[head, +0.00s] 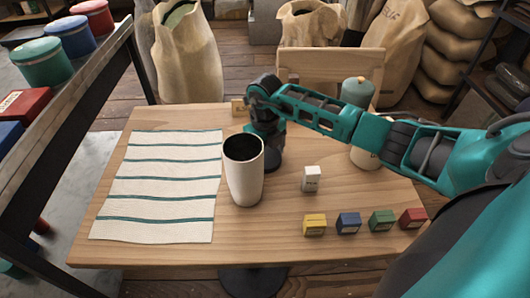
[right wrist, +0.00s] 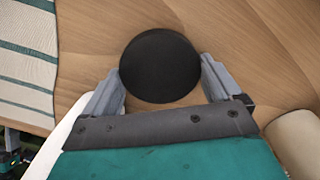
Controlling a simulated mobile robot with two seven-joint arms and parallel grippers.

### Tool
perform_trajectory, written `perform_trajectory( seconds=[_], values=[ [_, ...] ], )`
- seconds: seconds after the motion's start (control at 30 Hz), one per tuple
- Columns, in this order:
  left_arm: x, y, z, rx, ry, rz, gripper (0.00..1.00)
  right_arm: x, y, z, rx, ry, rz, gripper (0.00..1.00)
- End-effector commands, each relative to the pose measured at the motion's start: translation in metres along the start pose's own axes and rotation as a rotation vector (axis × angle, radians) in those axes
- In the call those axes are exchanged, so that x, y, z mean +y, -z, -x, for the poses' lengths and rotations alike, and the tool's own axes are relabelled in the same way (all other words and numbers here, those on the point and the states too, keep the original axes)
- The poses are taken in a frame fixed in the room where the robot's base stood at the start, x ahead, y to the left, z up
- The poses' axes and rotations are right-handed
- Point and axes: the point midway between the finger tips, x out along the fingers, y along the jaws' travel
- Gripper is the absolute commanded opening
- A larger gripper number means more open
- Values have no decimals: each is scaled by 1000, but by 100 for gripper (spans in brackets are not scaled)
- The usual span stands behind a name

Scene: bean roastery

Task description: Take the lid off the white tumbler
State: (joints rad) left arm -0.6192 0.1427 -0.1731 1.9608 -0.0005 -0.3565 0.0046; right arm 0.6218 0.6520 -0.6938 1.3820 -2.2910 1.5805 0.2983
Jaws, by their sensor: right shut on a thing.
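The white tumbler (head: 244,180) stands upright on the wooden table, right of the striped cloth. Its top is open and its dark inside shows. My right gripper (head: 266,128) is just behind and to the right of the tumbler's rim. In the right wrist view its fingers (right wrist: 161,82) are shut on the round black lid (right wrist: 160,62), one on each side. The lid is apart from the tumbler; its height above the table is hard to tell. My left gripper is not in view.
A striped cloth (head: 160,190) lies at left. A small white box (head: 311,179) stands right of the tumbler. Yellow (head: 314,225), blue (head: 348,223), green (head: 381,221) and red (head: 413,218) blocks line the front right. A teal-topped canister (head: 357,92) stands behind my right arm.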

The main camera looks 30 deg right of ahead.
Motion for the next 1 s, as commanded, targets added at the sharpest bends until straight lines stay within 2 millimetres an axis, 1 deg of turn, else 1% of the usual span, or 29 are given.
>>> perform_trajectory(
  seconds=[0.07, 0.1, 0.17, 0.4, 0.53, 0.67, 0.8, 0.9, 1.0],
  values=[
    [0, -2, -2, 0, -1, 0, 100, 0, 0, -4, 0, 0, 0, 55],
    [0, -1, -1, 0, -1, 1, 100, 0, 0, -2, -1, 0, 0, 94],
    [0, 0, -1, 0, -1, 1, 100, 0, 0, -2, 0, 0, 0, 100],
    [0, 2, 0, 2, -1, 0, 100, 0, 0, -1, 0, 0, 0, 100],
    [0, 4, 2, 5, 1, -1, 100, 0, -1, 10, -3, 0, 0, 100],
    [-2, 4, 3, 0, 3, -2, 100, 0, -1, 35, -5, 1, 1, 100],
    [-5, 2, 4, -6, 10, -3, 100, 0, -1, 67, -5, 1, 1, 100],
    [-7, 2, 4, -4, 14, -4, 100, -1, -1, 87, -5, 1, 0, 100],
    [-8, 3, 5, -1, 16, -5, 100, 0, -1, 103, -3, 1, 0, 100]
  ],
)
